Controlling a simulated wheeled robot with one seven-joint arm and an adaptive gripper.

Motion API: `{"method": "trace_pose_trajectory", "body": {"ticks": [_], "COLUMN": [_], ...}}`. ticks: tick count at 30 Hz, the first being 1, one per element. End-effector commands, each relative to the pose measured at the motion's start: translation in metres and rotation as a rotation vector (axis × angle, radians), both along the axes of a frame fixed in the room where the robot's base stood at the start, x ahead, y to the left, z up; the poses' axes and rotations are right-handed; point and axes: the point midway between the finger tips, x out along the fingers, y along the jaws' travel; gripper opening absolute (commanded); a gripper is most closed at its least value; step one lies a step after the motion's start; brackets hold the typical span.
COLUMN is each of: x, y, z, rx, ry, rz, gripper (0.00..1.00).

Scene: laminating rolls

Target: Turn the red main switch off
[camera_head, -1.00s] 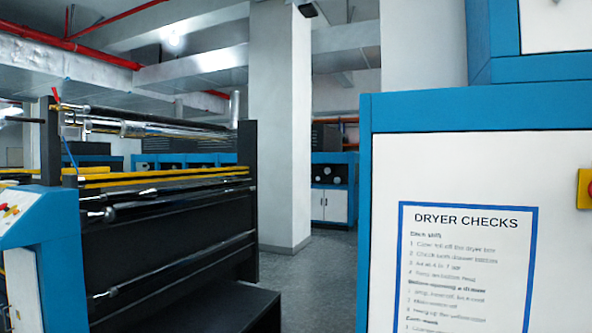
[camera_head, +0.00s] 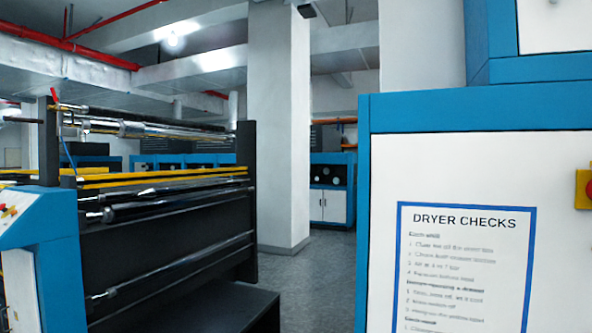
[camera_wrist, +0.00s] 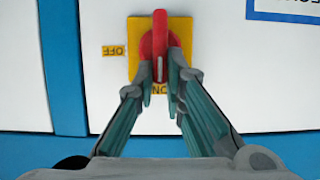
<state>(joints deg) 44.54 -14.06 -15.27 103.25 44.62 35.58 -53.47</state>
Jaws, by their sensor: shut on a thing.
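The red main switch (camera_wrist: 160,45) sits on a yellow plate (camera_wrist: 180,30) on a white panel in the wrist view. Its handle stands upright in that picture, with a pale mark at its lower end towards the ON label (camera_wrist: 161,89). The OFF label (camera_wrist: 115,51) is to the left of the plate; both labels appear upside down. My gripper (camera_wrist: 161,78) is shut on the lower part of the handle, one finger on each side. The fingers partly cover the ON label. In the head view only the switch's edge (camera_head: 589,190) shows at the right border; my gripper is not seen there.
The switch is on a white and blue cabinet (camera_head: 460,160) with a DRYER CHECKS sheet (camera_head: 465,270). A dark machine with rollers (camera_head: 170,260) stands at the left. A grey floor aisle (camera_head: 320,270) and a white pillar (camera_head: 282,130) lie between them.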

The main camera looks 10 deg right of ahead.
Motion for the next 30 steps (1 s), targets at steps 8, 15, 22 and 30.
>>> {"method": "trace_pose_trajectory", "body": {"ticks": [8, 15, 22, 30], "x": [-0.001, -0.003, -0.007, -0.01], "y": [-0.003, -0.008, -0.013, -0.018], "z": [-0.001, -0.003, -0.006, -0.011], "rx": [0.085, 0.249, 0.437, 0.656], "ry": [-0.052, -0.153, -0.267, -0.4], "rz": [0.001, 0.0, -0.001, -0.001], "gripper": [0.0, 0.0, 0.0, 0.0]}}
